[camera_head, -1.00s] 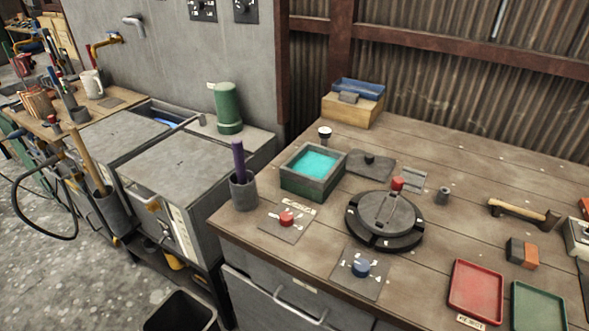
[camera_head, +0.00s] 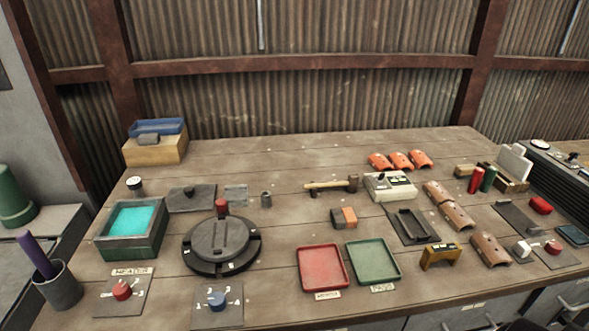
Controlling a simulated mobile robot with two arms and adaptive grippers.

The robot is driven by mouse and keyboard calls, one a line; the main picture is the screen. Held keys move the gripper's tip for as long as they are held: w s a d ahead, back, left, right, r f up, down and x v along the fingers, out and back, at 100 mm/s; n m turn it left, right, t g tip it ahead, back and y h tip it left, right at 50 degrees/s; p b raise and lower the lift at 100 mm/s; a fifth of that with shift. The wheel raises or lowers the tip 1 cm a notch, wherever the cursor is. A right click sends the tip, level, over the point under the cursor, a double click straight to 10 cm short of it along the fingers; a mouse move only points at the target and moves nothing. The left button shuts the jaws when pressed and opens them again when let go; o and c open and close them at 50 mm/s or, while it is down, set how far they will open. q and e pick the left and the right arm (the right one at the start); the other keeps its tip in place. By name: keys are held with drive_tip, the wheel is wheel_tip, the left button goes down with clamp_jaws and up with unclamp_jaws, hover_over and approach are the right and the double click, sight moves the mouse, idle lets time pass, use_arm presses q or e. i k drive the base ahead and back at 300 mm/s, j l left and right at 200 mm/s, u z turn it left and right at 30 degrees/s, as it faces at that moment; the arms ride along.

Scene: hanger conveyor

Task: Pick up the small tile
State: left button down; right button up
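Neither of my grippers shows in the head view. Several curved roof-like tiles lie on the wooden workbench (camera_head: 300,165). A group of orange curved tiles (camera_head: 400,160) lies side by side at the back right of centre. Larger brown curved tiles (camera_head: 490,249) lie further right and nearer the front. A small flat grey plate (camera_head: 236,194) lies left of centre. A small dark-and-orange block (camera_head: 344,217) sits near the middle. I cannot tell for certain which of these is the small tile.
A red tray (camera_head: 323,268) and a green tray (camera_head: 373,262) lie at the front. A round dark turntable (camera_head: 221,243) and a box of turquoise liquid (camera_head: 132,226) stand left. A hammer (camera_head: 331,186) and a grey-white device (camera_head: 390,187) are near the centre. The back centre is clear.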

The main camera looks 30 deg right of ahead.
sight(436, 191)
drive_tip(key=z, duration=2)
drive_tip(key=l+u, duration=0.15)
drive_tip(key=u, duration=0.3)
